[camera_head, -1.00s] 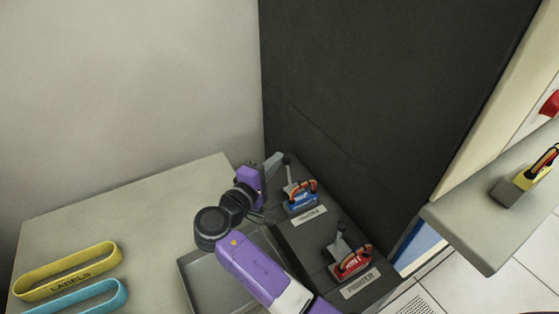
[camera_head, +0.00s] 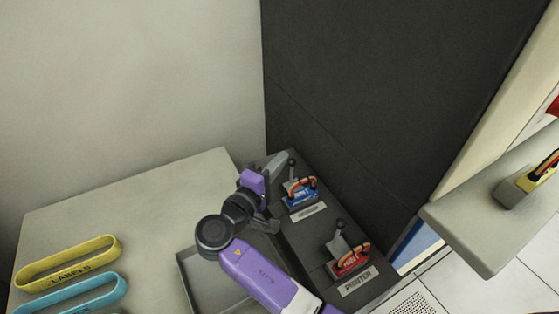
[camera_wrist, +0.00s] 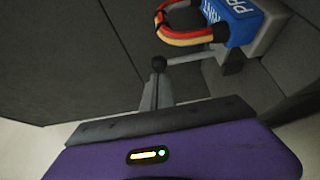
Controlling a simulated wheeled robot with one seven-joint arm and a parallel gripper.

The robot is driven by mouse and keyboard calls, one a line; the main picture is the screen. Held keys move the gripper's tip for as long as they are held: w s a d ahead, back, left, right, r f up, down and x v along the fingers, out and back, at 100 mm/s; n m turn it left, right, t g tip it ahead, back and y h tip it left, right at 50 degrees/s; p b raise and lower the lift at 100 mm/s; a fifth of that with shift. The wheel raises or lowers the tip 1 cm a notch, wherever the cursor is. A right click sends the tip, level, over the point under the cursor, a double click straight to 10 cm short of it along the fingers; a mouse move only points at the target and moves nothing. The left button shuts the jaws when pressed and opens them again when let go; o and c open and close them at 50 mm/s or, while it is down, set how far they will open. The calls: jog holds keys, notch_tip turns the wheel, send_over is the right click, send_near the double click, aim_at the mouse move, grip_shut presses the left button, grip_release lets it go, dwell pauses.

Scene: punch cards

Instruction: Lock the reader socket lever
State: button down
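The back socket (camera_head: 286,204) on the dark ledge holds a blue plug block (camera_head: 302,196) with a red and yellow cable loop. Its nameplate is too small to read. Its lever (camera_head: 291,161) stands up, with a dark round knob; the knob and thin rod also show in the wrist view (camera_wrist: 158,63). My gripper (camera_head: 284,157) is at this lever from the left. In the wrist view my fingers (camera_wrist: 158,82) look shut together, with their tips at or right beside the knob. I cannot tell whether they touch it. The blue block (camera_wrist: 235,22) lies beyond, at upper right.
A front socket with a red block (camera_head: 350,261), its own lever (camera_head: 340,226) and a plate like "PRINTER" (camera_head: 358,282) is nearby. A dark wall (camera_head: 365,90) rises behind. A grey tray (camera_head: 190,278), yellow band (camera_head: 70,262) and blue band (camera_head: 75,296) are left. A yellow block (camera_head: 543,170) sits on the right shelf.

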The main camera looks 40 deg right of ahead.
jog(key=shift+s+d, duration=0.1)
jog(key=shift+s, duration=0.1)
notch_tip(320, 180, up, 20)
jog(key=p, duration=0.1)
jog(key=shift+w, duration=0.2)
dwell(0.7)
